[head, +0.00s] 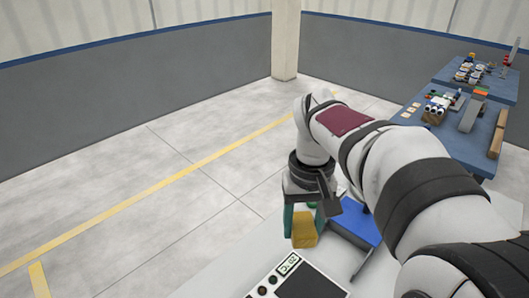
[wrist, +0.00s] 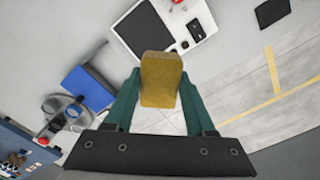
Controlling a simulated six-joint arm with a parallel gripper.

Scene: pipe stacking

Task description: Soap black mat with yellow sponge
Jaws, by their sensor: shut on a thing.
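The yellow sponge (head: 304,231) is held between the teal fingers of my gripper (head: 304,220), which is shut on it. In the wrist view the sponge (wrist: 160,84) sits upright between both fingers. The black mat (head: 299,286) lies in front of the sponge at the bottom of the head view, cut off by the frame edge. It shows more fully in the wrist view (wrist: 141,30), beyond the sponge. The sponge appears apart from the mat; its exact height is unclear.
A white panel (wrist: 196,30) with round black knobs and a green label adjoins the mat. A blue object (head: 357,222) stands right of the sponge, partly behind my arm. Blue tables (head: 487,105) with assorted items stand at the far right. The floor at left is clear.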

